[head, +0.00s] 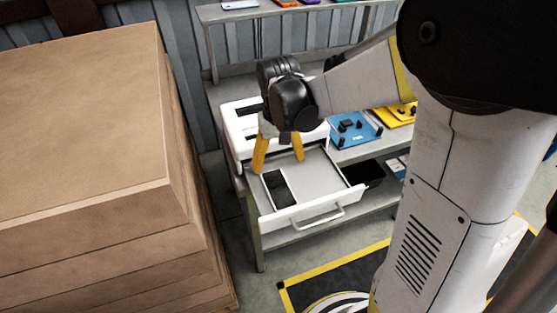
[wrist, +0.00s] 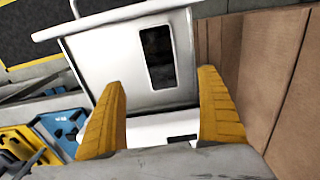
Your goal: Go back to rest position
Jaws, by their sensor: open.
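My gripper (head: 279,160) is open and empty, its two yellow fingers pointing down above an open white drawer (head: 318,181). In the wrist view the fingers (wrist: 161,110) are spread wide apart with nothing between them. The drawer (wrist: 117,68) shows beyond the fingers there, with its bar handle at its front edge. A dark rectangular item or recess (head: 279,189) lies in the left part of the drawer; I cannot tell which. My arm reaches in from the right in the head view.
Stacked brown cartons (head: 80,120) fill the left side, close to the drawer unit (head: 240,128). A blue tray (head: 352,130) and a yellow tray (head: 398,114) lie on the bench right of the unit. A shelf (head: 232,14) stands behind. A black-and-yellow floor mat (head: 320,282) lies in front.

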